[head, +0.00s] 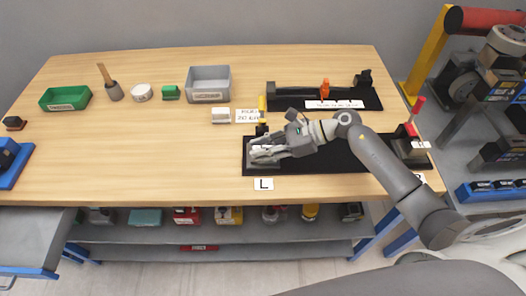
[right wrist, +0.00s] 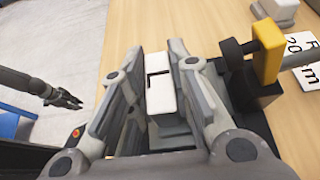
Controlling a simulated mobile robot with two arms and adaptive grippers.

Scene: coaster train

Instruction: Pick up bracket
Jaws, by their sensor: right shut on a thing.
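The bracket (right wrist: 160,98) is a pale white piece with a black L-shaped mark on its face and a grey part below it. My right gripper (head: 262,150) is shut on it, with a finger on each side, at the left end of the black base plate (head: 335,158). In the head view the fingers cover most of the bracket, and I cannot tell whether it touches the plate. In the right wrist view my left gripper (right wrist: 68,101) hangs far off at the left, clear of the table. It is too small to tell open from shut.
A yellow-handled clamp (head: 262,104) stands close behind the right gripper, by a printed label (head: 248,115) and a white block (head: 220,115). A red-handled clamp (head: 411,130) is at the plate's right end. A second black fixture (head: 300,90) lies behind.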

